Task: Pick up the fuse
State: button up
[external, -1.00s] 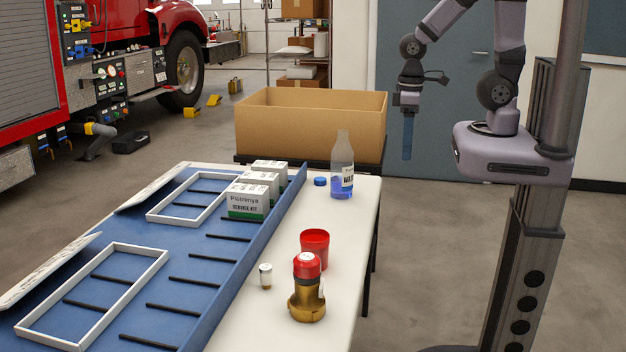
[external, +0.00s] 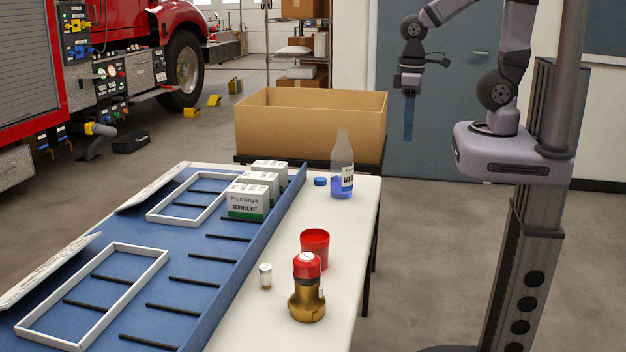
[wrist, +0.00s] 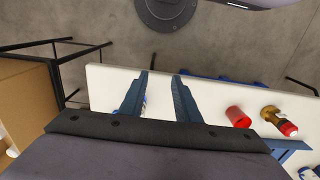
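The likely fuse is a small upright cylinder (external: 265,276), white with a brownish lower end. It stands on the white table near the front, left of the brass fitting in the external view. I cannot make it out in the wrist view. My gripper (external: 409,122) hangs with its blue fingers down, right of the cardboard box and well above and away from the cylinder. In the wrist view my gripper (wrist: 161,84) has its two fingers apart, with only table and floor between them. It holds nothing.
A red cup (external: 314,246) and a red-topped brass fitting (external: 306,300) stand close right of the cylinder. A bottle with blue liquid (external: 342,172) and a blue cap (external: 320,181) are farther back. A blue tray (external: 190,262) with service kit boxes (external: 247,201) lies left.

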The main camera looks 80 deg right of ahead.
aim_at(267, 266)
jog(key=w+a+m+g+y+b, duration=0.1)
jog(key=w+a+m+y+b, duration=0.65)
jog(key=w+a+b, duration=0.6)
jog(key=w+a+m+y+b, duration=0.75)
jog(key=w+a, duration=0.65)
jog(key=a, duration=0.7)
jog(key=shift+m+h, duration=0.7)
jog(key=shift+m, duration=0.2)
jog(key=f, duration=1.6)
jog(key=shift+s+d+f, duration=0.25)
jog(key=shift+f, duration=0.15)
jog(key=shift+x, duration=3.65)
jog(key=shift+s+f, duration=0.1)
jog(key=shift+s, duration=0.05)
jog(key=shift+d, duration=0.1)
grip_shut()
